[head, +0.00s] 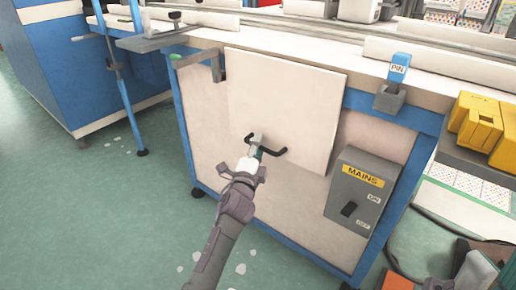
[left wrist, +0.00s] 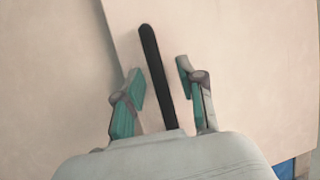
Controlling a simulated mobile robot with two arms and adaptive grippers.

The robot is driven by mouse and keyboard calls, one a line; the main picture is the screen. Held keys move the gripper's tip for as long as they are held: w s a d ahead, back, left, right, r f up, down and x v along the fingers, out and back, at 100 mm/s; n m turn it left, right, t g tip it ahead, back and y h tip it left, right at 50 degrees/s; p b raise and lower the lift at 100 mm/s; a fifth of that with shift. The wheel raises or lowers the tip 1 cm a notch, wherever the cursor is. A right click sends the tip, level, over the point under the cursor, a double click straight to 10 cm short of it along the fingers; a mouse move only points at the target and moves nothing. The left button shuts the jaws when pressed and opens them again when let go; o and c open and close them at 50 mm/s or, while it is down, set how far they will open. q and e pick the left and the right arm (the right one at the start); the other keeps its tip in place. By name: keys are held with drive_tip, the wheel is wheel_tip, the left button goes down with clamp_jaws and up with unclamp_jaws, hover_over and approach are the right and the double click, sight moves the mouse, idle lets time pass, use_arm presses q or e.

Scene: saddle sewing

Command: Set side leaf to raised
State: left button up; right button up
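The side leaf (head: 285,100) is a pale flat panel hanging down against the end of the blue-framed bench in the head view. It also fills much of the left wrist view (left wrist: 255,90). A black bar handle (head: 282,151) sits near the leaf's lower part. My left gripper (head: 259,142) is at this handle and covers its middle in the head view. In the left wrist view the black handle (left wrist: 151,55) runs between the two parted fingers of my left gripper (left wrist: 159,68), with gaps on both sides. My right gripper is not in view.
A grey MAINS switch box (head: 361,192) is on the bench end, right of the leaf. A blue PIN knob (head: 398,68) is at the leaf's upper right. A green-tipped lever (head: 180,59) and bracket are at its upper left. Open green floor (head: 110,215) lies at left.

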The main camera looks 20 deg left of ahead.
use_arm(q)
clamp_jaws()
idle(0.4)
